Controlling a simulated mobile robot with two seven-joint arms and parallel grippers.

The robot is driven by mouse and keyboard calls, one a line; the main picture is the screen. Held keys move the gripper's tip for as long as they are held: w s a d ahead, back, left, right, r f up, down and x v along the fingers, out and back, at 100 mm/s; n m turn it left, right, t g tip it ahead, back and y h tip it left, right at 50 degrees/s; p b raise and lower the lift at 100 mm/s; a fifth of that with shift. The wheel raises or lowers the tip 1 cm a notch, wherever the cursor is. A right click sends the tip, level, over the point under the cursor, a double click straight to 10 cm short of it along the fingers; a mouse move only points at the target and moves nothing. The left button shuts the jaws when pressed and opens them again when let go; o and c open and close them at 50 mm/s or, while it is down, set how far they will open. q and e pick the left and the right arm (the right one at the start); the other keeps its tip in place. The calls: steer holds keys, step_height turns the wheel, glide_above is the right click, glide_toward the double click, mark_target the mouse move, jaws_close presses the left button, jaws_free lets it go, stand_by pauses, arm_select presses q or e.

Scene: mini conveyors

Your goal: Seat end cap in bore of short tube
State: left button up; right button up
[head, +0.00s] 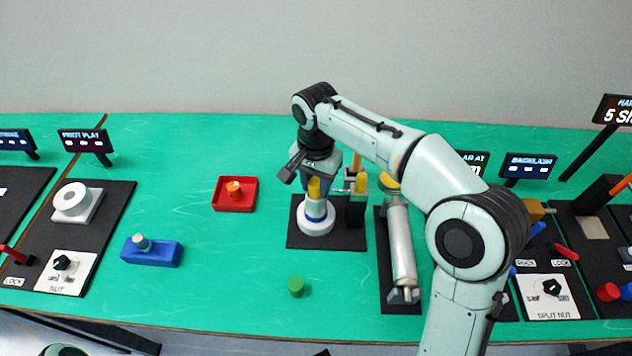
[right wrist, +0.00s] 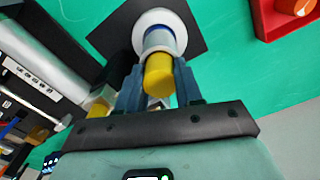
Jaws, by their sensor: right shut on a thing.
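The end cap, a yellow cylinder (head: 314,187), is between the fingers of my right gripper (head: 306,183); it also shows in the right wrist view (right wrist: 158,76). My right gripper (right wrist: 158,88) is shut on it from above. Directly below is the short tube (head: 316,209), white with a blue band, upright on a round white base (head: 317,227). In the right wrist view the cap's far end meets the blue-and-white tube (right wrist: 158,40). I cannot tell how deep the cap sits, as the bore is hidden. My left gripper is not in view.
A black holder (head: 355,210) with yellow-topped pieces stands close right of the tube. A grey roller (head: 401,245) lies farther right. A red tray (head: 234,205) holds an orange piece.

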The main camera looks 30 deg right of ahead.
mark_target(316, 183)
steer(key=shift+f, duration=0.1)
steer(key=shift+f, duration=0.15)
steer(key=o, duration=1)
step_height(316, 183, up, 12)
steer(key=p, duration=0.3)
steer(key=shift+r, duration=0.25)
